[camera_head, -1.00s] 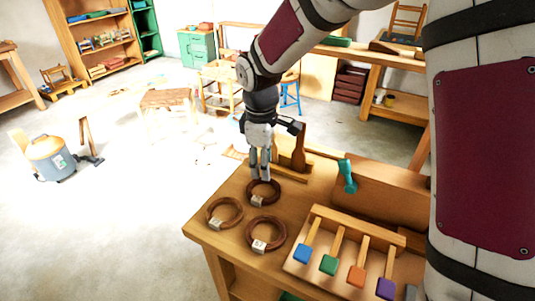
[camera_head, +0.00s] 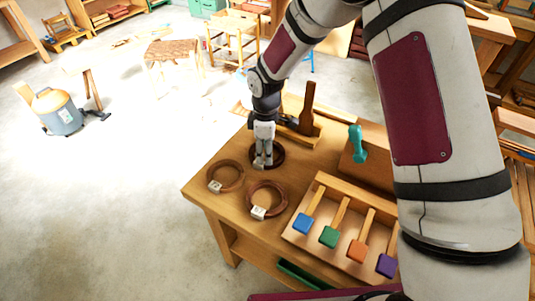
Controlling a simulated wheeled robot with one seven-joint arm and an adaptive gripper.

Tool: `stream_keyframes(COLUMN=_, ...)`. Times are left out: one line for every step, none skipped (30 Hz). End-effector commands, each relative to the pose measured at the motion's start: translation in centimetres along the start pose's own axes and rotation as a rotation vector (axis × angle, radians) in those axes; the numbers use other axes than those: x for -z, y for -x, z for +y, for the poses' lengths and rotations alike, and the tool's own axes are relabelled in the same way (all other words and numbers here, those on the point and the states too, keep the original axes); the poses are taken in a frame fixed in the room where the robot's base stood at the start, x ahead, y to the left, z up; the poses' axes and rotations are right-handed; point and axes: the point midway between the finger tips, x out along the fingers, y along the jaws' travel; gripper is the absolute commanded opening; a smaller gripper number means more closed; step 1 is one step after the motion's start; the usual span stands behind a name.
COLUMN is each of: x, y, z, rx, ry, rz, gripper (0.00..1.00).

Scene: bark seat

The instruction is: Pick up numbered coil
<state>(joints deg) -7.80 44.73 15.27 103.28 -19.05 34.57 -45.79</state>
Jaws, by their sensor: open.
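Three brown coils with pale tags lie on the wooden table (camera_head: 222,226). The left coil (camera_head: 239,183) and the front coil (camera_head: 283,207) lie uncovered, and their tags are too small to read. The back coil (camera_head: 283,157) is partly hidden behind my gripper. My gripper (camera_head: 262,163) points down at the left side of the back coil, with its fingertips low, at or just above the coil. It is open, and I cannot tell whether it touches the coil.
A wooden rack (camera_head: 318,254) with blue, green, orange and purple-ended tools stands at the front right. A teal tool (camera_head: 356,143) and a brown upright wooden piece (camera_head: 307,108) stand behind. The table's left edge is clear.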

Motion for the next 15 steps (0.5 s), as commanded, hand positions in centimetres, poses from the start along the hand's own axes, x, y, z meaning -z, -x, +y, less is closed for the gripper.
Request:
stream_keyframes(x=0.0, y=-0.2, z=0.0, rx=0.000, ry=0.000, rz=0.000, gripper=0.43)
stream_keyframes(x=0.0, y=-0.4, z=0.0, rx=0.000, ry=0.000, rz=0.000, gripper=0.43)
stream_keyframes(x=0.0, y=-0.8, z=0.0, rx=0.000, ry=0.000, rz=0.000, gripper=0.43)
stream_keyframes(x=0.1, y=-1.1, z=0.0, rx=0.000, ry=0.000, rz=0.000, gripper=0.43)
stream_keyframes(x=0.1, y=-1.5, z=0.0, rx=0.001, ry=0.000, rz=-0.001, gripper=0.43)
stream_keyframes(x=0.1, y=-2.1, z=0.0, rx=0.002, ry=0.001, rz=-0.002, gripper=0.43)
stream_keyframes(x=0.1, y=-2.6, z=0.1, rx=0.002, ry=0.000, rz=-0.001, gripper=0.43)
stream_keyframes(x=0.2, y=-3.0, z=0.1, rx=0.002, ry=0.000, rz=-0.001, gripper=0.43)
stream_keyframes(x=0.2, y=-3.6, z=0.1, rx=0.002, ry=0.000, rz=-0.002, gripper=0.43)
stream_keyframes(x=0.2, y=-4.0, z=0.1, rx=0.002, ry=0.000, rz=-0.002, gripper=0.43)
stream_keyframes(x=0.2, y=-4.4, z=0.1, rx=0.001, ry=0.000, rz=-0.001, gripper=0.43)
stream_keyframes(x=0.2, y=-4.8, z=0.1, rx=0.001, ry=-0.001, rz=-0.001, gripper=0.43)
stream_keyframes(x=0.2, y=-5.0, z=0.2, rx=0.000, ry=-0.001, rz=0.000, gripper=0.43)
stream_keyframes(x=0.2, y=-5.1, z=0.2, rx=0.000, ry=-0.001, rz=0.000, gripper=0.43)
stream_keyframes(x=0.2, y=-5.3, z=0.2, rx=-0.001, ry=-0.001, rz=0.000, gripper=0.43)
